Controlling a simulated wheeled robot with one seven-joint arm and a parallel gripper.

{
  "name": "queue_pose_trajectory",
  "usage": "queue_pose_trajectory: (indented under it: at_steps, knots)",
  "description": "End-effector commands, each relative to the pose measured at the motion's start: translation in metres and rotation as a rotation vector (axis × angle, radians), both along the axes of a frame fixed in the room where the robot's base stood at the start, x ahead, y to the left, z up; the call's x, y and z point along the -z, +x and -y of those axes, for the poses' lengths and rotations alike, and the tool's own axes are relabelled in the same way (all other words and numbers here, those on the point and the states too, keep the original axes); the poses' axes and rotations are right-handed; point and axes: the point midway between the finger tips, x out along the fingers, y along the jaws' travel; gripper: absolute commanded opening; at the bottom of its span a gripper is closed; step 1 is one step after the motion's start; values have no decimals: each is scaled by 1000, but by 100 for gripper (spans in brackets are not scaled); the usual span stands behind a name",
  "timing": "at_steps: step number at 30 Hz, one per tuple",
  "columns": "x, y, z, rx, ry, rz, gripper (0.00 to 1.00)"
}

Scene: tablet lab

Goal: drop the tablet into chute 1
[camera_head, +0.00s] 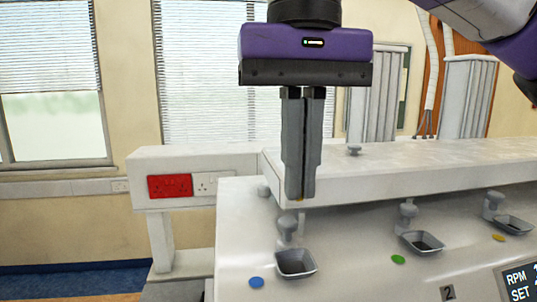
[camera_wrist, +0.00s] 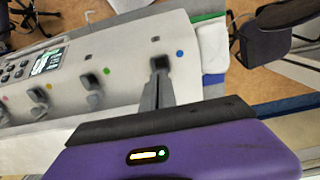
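My gripper (camera_head: 300,196) points straight down with its two fingers nearly together. A tiny yellow-orange speck, seemingly the tablet (camera_head: 299,199), shows between the fingertips. The leftmost chute (camera_head: 296,264), a small grey tray beside a blue dot (camera_head: 256,283), is below the fingertips on the white machine. Its number is not visible; I take it as chute 1. In the wrist view the fingertips (camera_wrist: 160,72) reach over this chute (camera_wrist: 160,61), beside the blue dot (camera_wrist: 180,53), and the tablet cannot be made out.
The white machine (camera_head: 240,215) has a second chute (camera_head: 422,242) with a green dot and a third (camera_head: 513,226) with a yellow dot. A "2" label and a display (camera_head: 520,283) are at right. Grey knobs stand above the chutes. A raised ledge (camera_head: 400,170) runs behind.

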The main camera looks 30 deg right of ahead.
Motion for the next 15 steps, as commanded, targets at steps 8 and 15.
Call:
queue_pose_trajectory:
  at_steps: [8, 15]
  knots:
    - [14, 0, 1, 1, -1, -2, 0]
    - [36, 0, 1, 1, -1, -2, 0]
